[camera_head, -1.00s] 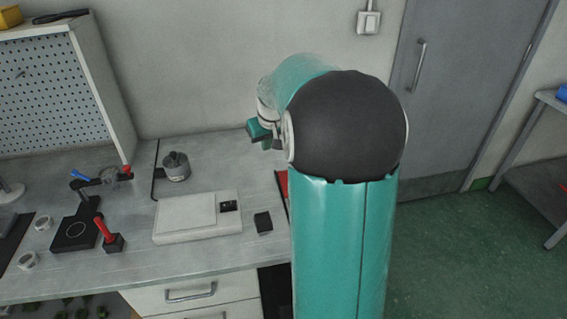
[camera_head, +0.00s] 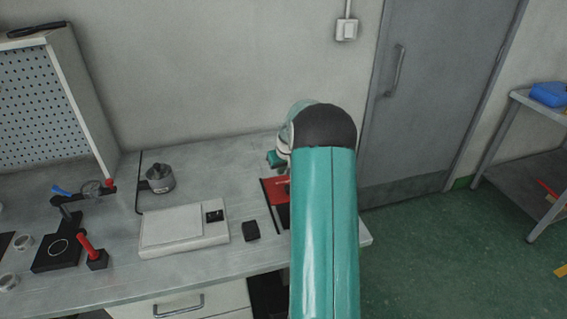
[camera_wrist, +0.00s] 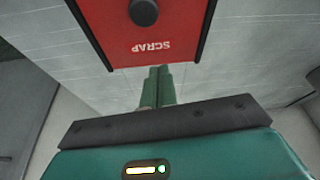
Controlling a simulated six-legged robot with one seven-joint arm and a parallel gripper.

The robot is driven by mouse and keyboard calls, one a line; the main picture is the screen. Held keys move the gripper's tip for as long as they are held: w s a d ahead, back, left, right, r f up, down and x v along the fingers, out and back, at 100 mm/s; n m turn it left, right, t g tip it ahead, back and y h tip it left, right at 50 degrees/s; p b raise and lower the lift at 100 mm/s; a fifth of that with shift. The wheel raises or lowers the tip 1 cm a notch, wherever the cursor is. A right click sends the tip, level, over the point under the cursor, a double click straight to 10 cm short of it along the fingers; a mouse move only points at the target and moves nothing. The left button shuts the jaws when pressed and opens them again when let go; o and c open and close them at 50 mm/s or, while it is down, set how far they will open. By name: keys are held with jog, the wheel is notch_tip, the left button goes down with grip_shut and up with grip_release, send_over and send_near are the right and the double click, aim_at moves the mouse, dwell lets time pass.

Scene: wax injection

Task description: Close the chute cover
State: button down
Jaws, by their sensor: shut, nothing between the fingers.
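The red chute cover (camera_wrist: 140,32) is marked SCRAP and has a round black knob (camera_wrist: 143,11) in the wrist view. Black rails flank its sides and its lettering is upside down there. In the head view only part of the red cover (camera_head: 271,186) shows on the bench, beside a dark patch, with my arm hiding the rest. My gripper (camera_wrist: 158,70) is shut and empty, its green fingertips just below the cover's lettered edge in the wrist picture. I cannot tell whether the tips touch anything.
A white flat device (camera_head: 185,230), a small black block (camera_head: 251,231) and a metal pot (camera_head: 160,180) stand left of the cover on the bench (camera_head: 110,285). A red-handled tool (camera_head: 90,249) stands farther left. A grey door (camera_head: 415,110) is at the right.

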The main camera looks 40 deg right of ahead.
aim_at(283, 187)
jog(key=shift+x, duration=0.85)
jog(key=s, duration=0.1)
jog(key=s+a, duration=0.1)
jog(key=s, duration=0.1)
jog(key=shift+s, duration=0.1)
jog(key=shift+s+a+f, duration=0.2)
jog(key=shift+s, duration=0.1)
jog(key=shift+s, duration=0.1)
